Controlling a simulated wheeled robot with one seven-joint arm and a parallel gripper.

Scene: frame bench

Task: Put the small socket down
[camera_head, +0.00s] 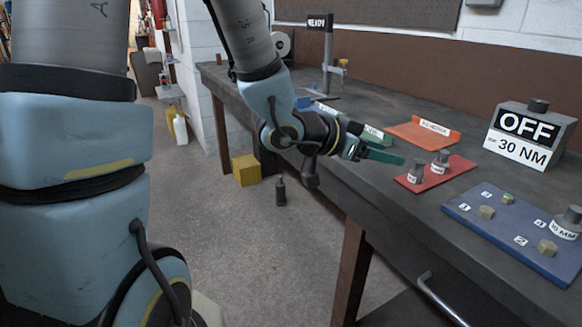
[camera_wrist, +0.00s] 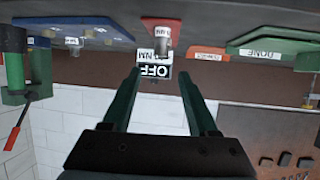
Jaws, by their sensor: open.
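Two grey sockets with white labels, a front one (camera_head: 416,170) and a back one (camera_head: 440,161), stand upright on the red mat (camera_head: 462,164). A third labelled socket (camera_head: 566,222) stands on the blue plate (camera_head: 475,222) at the right. The small labels are too blurred for me to tell which is the small socket. My gripper (camera_head: 398,159) is just left of the red mat, apart from the sockets as far as I can tell. In the wrist view my gripper (camera_wrist: 158,72) is open, with nothing between its two green fingers. One socket (camera_wrist: 163,42) shows beyond the fingertips.
The blue plate carries several bolt heads beside numbered labels. A grey box reading OFF, 30 NM (camera_head: 527,135) stands behind it. An orange tray (camera_head: 415,134) and a green tray (camera_head: 372,133) lie farther back. A READY sign (camera_head: 319,22) stands at the far end.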

